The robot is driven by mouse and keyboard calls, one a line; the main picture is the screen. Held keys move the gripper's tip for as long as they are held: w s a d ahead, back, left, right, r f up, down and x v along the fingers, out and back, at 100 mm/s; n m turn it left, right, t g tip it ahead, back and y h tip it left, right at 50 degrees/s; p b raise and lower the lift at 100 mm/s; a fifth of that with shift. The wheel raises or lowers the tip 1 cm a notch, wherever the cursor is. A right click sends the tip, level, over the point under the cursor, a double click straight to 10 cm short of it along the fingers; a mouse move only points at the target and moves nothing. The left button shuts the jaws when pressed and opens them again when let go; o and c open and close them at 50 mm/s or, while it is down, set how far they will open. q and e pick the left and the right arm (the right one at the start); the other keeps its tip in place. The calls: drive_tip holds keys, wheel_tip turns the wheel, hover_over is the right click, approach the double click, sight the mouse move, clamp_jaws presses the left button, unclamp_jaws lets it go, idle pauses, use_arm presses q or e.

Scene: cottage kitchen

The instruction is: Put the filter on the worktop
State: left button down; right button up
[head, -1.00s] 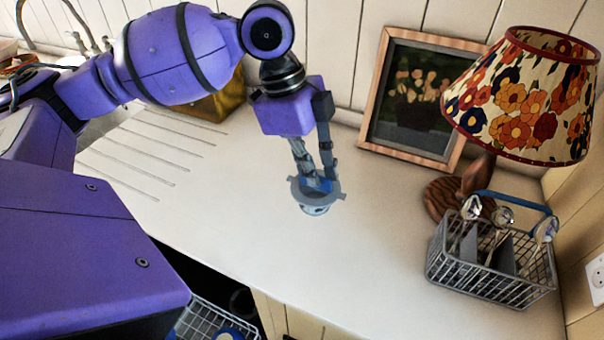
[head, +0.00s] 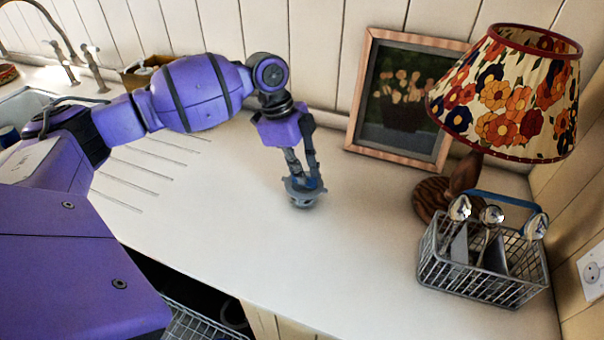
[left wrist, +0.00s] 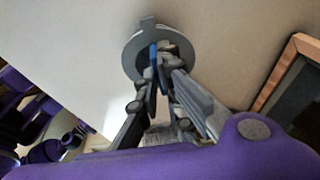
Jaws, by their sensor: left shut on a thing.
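The filter (head: 303,199) is a small grey round piece with a flat rim, a tab and a blue part in its middle. My left gripper (head: 304,184) points down and is shut on it, at the middle of the white worktop (head: 240,230). In the left wrist view the filter's grey rim (left wrist: 176,42) shows around the fingertips (left wrist: 160,62). The filter is at or just above the worktop; I cannot tell whether it touches. My right gripper is not in view.
A wire cutlery basket (head: 480,270) with a blue handle and spoons stands at the right. Behind it is a lamp (head: 510,95) with a flowered shade. A framed picture (head: 405,100) leans on the back wall. A sink (head: 25,105) is at the left. The worktop's front middle is clear.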

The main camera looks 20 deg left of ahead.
use_arm(q)
drive_tip(key=shift+f, duration=0.55)
drive_tip(key=shift+f, duration=0.1)
drive_tip(key=c, duration=1.9)
unclamp_jaws()
drive_tip(key=v, duration=1.2)
